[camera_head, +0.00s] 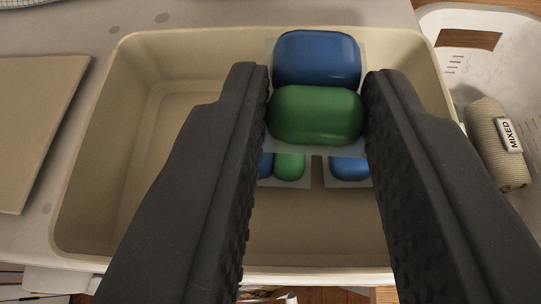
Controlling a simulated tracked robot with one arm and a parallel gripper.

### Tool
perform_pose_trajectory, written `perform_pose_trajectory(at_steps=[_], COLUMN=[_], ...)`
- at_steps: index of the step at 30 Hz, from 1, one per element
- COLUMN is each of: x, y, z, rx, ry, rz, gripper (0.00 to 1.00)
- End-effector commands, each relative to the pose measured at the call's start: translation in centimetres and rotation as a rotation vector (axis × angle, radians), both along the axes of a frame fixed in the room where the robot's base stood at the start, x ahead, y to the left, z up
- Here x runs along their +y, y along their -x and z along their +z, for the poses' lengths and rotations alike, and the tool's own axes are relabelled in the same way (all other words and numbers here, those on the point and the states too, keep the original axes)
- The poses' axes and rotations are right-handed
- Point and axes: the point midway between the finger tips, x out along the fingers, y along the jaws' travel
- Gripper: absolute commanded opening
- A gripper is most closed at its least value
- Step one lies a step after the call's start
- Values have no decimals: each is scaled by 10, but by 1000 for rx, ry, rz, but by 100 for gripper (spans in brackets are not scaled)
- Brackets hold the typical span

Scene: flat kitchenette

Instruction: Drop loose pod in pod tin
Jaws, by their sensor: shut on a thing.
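A blue and green pod (316,113) in clear film is held between the fingers of my gripper (315,80), which is shut on it. The pod is over the right half of the beige pod tin (85,200), which is open at the top. Under the held pod, green and blue pods (289,167) lie in the tin, partly hidden by the held pod and my fingers. Another blue part (349,169) shows just right of them. The left part of the tin's floor is bare.
A flat beige panel (38,130) lies left of the tin. A white basket (445,40) stands close at the right, with a rolled beige cloth (484,130) bearing a tag that reads MIXED. The grey surface (220,14) behind the tin is mostly clear.

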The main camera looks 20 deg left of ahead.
Motion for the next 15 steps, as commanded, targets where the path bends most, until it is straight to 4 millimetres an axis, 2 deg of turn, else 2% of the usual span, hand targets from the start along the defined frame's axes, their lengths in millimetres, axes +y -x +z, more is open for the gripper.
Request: perform_pose_trajectory(at_steps=[1,5,14,15], x=[-1,0,0,0], y=[0,0,0,0], z=[-8,-17,-17,-17], rx=[2,3,2,2], ry=[1,2,1,1], rz=[-1,0,0,0], gripper=[17,17,17,38])
